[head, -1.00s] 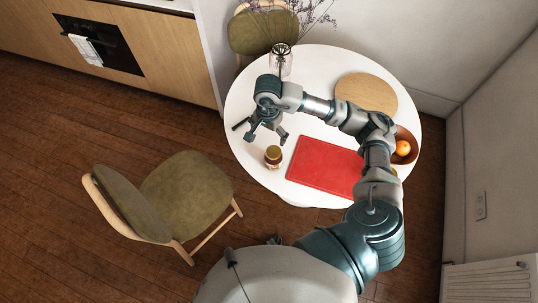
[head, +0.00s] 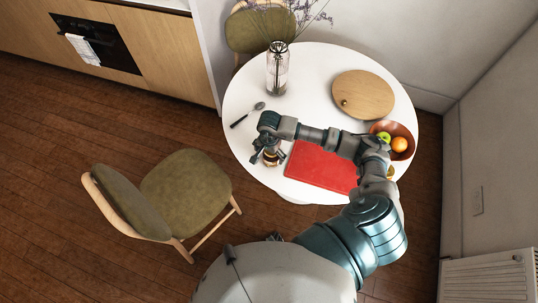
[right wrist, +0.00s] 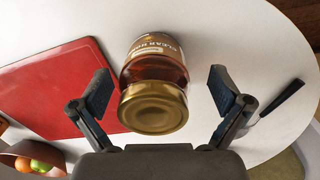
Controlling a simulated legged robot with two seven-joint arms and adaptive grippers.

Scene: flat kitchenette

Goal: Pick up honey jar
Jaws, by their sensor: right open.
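The honey jar (right wrist: 152,62) has a gold lid, amber contents and a white label that reads in part "CLEAR HON". It stands on the white round table (head: 310,70) near its front left edge. In the head view the jar (head: 272,159) is partly hidden by my right gripper (head: 267,154). In the right wrist view my right gripper (right wrist: 161,88) is open, with one finger on each side of the jar. Gaps show between both fingers and the jar. My left gripper is not in view.
A red cutting board (head: 318,167) lies right of the jar. A fruit bowl (head: 408,133), a round wooden board (head: 363,95), a glass vase (head: 277,75) and a dark-handled spoon (head: 247,115) are also on the table. A green chair (head: 187,185) stands at the left.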

